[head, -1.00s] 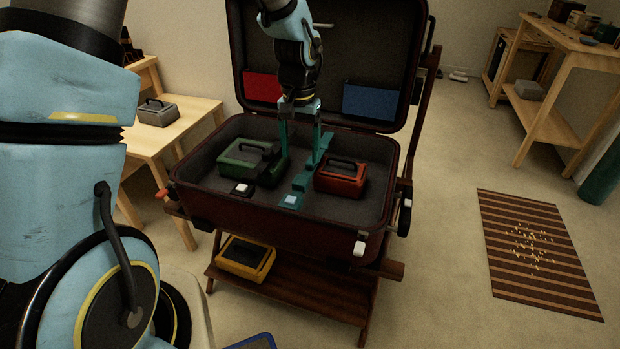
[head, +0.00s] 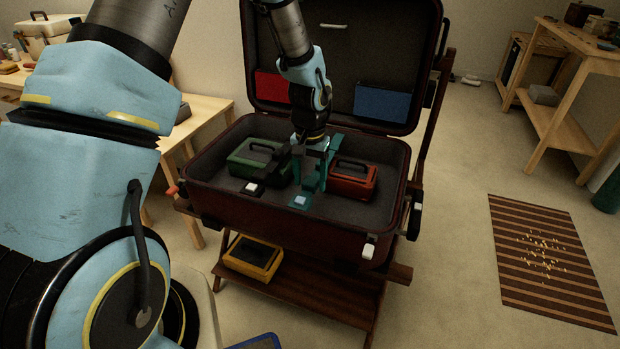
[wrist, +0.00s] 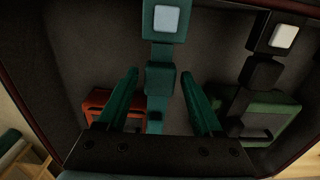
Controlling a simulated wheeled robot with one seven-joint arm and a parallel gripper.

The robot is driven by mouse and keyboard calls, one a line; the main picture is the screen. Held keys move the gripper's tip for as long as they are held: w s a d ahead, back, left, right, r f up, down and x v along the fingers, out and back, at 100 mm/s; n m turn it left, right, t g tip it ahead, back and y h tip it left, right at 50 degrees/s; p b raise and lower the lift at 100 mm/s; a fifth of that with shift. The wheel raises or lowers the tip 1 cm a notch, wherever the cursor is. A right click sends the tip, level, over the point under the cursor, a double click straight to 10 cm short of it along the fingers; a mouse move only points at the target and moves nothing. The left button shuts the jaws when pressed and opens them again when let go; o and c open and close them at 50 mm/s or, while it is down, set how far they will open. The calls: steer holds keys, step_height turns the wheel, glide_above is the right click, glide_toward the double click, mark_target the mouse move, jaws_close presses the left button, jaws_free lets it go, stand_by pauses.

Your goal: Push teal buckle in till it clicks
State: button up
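The teal buckle's socket (head: 300,203) with a pale square button lies on the suitcase floor near the front wall. In the wrist view the socket (wrist: 148,28) is at the top. The teal tongue (wrist: 159,78) is lined up with it, and a narrower teal piece shows between the two. A teal strap (wrist: 156,115) runs back from the tongue. My gripper (head: 310,174) is down in the suitcase, behind the socket. Its teal fingers are apart on both sides of the tongue, with a gap on each side in the wrist view (wrist: 160,74). In the head view the fingers partly hide the tongue.
A green case (head: 247,156) lies left of my gripper and a red case (head: 352,184) close on its right. A black buckle with a white button (head: 251,187) is in front of the green case. The suitcase walls (head: 280,222) surround them; the lid stands open behind.

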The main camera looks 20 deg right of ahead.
jaws_close()
stand_by(0.3)
stand_by(0.8)
